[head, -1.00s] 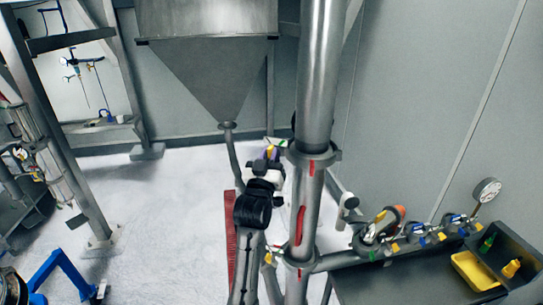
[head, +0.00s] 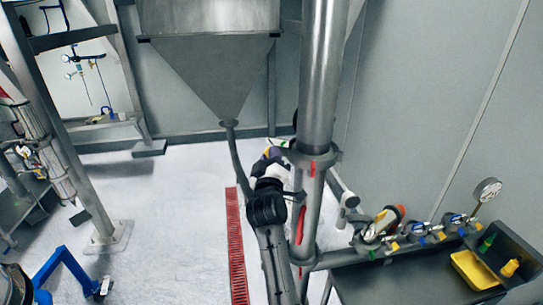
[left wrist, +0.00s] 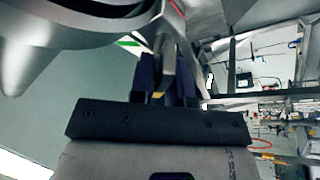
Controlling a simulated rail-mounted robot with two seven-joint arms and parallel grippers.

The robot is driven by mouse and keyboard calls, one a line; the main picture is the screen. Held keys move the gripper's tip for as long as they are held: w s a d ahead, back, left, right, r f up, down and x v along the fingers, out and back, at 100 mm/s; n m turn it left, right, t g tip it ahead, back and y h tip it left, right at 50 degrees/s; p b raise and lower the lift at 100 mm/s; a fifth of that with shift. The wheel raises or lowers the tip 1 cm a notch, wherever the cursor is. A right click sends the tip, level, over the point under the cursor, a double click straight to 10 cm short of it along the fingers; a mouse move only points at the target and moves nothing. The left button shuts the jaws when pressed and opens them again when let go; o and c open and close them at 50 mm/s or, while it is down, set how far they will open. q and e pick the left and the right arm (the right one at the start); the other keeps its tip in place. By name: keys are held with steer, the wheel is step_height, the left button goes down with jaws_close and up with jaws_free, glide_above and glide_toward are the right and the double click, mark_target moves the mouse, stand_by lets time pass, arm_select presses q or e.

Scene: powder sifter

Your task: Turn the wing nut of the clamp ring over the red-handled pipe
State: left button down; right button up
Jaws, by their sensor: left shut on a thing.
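The vertical steel pipe (head: 320,75) carries a clamp ring (head: 326,157) with a small red mark on its front. Below it, the red handle (head: 301,222) shows partly beside my arm. My left gripper (head: 274,152) is at the left side of the clamp ring. In the left wrist view its dark purple fingers (left wrist: 168,85) are shut on a grey metal piece with a yellow tip, which seems to be the wing nut (left wrist: 169,58). In the head view the fingers hide the wing nut. My right gripper does not show.
A steel hopper (head: 208,60) hangs behind and left of the pipe. A red floor grating (head: 236,250) runs left of my arm.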

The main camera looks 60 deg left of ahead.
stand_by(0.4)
arm_select(q)
steer(key=c, duration=1.2)
jaws_free()
